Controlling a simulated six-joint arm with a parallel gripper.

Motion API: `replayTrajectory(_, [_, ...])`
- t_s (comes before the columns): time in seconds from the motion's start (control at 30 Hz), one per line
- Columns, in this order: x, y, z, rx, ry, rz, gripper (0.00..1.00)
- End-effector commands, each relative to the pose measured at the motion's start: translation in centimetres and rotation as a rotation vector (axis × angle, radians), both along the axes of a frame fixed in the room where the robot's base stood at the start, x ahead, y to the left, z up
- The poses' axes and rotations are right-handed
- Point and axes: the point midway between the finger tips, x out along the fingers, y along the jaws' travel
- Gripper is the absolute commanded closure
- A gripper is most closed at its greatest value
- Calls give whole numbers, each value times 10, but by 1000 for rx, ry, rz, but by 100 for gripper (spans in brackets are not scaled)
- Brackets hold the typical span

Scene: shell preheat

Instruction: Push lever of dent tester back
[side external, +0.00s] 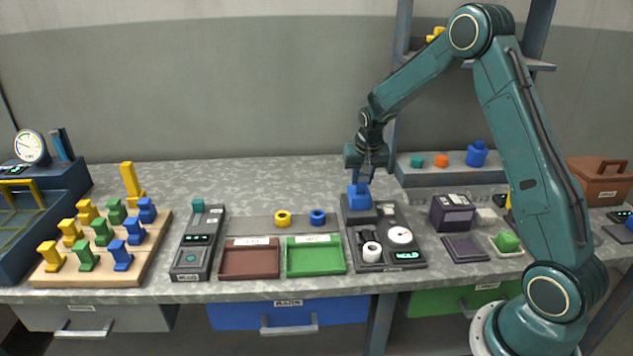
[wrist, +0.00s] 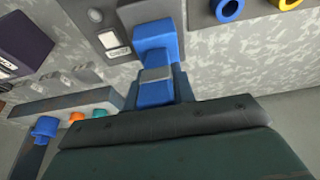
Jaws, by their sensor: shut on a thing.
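My gripper (side external: 363,178) points down and is shut on a blue part (side external: 358,198) at the back left of a dark grey device. This device (side external: 412,218) has a round white dial, a lit display and a white cylinder in front; I cannot tell if it is the dent tester. In the wrist view, the blue part (wrist: 153,38) lies between my fingers (wrist: 156,76), its far end against the device's grey surface (wrist: 107,14). Whether the blue part is a lever or a loose piece is unclear. My gripper hides its upper end.
A blue ring (side external: 318,217) and yellow ring (side external: 283,218) lie left, behind the green tray (side external: 315,268) and brown tray (side external: 249,274). A purple box (side external: 452,212) stands right. Far left, a wooden board (side external: 150,250) holds several coloured pieces, beside a gauged machine (side external: 32,147).

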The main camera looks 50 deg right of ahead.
Motion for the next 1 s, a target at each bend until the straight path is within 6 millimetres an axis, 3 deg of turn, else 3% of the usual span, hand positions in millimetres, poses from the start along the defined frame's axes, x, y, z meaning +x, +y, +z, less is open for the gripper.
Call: replayTrajectory(1.0, [22, -23, 0, 306, 305, -3, 100])
